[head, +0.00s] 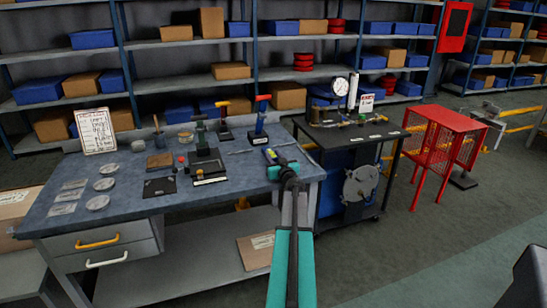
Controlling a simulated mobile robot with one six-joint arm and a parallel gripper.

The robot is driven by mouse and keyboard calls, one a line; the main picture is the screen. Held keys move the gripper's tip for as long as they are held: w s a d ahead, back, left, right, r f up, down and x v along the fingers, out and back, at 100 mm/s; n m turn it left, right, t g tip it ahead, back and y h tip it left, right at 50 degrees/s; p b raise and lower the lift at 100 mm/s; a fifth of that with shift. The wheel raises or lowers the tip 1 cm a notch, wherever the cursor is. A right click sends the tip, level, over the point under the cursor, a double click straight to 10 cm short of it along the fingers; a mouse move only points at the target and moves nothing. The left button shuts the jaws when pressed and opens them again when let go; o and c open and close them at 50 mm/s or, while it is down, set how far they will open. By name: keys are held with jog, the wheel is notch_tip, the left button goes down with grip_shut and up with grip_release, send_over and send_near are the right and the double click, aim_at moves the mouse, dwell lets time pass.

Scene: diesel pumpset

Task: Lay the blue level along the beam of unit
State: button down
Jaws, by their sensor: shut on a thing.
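My gripper (277,164) is over the right end of the blue-grey workbench. It is shut on a slim blue thing with a yellow-green part (269,155), which looks like the blue level. Only its far end shows; the rest is hidden by my gripper and arm. I cannot tell from this view whether it touches the bench top. A grey unit with yellow rails (490,122) stands at the far right behind the red cage; which part of it is the beam is not clear.
The workbench (130,205) holds stands, discs and a framed sheet. A dark table (340,133) with a gauge stands right of it. A red mesh cage (445,145) stands farther right. Shelves (190,85) line the back. Floor at the lower right (430,240) is clear.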

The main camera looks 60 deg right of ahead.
jog(key=c, duration=1.3)
grip_release()
jog(key=shift+c, duration=0.2)
jog(key=shift+v, duration=6.05)
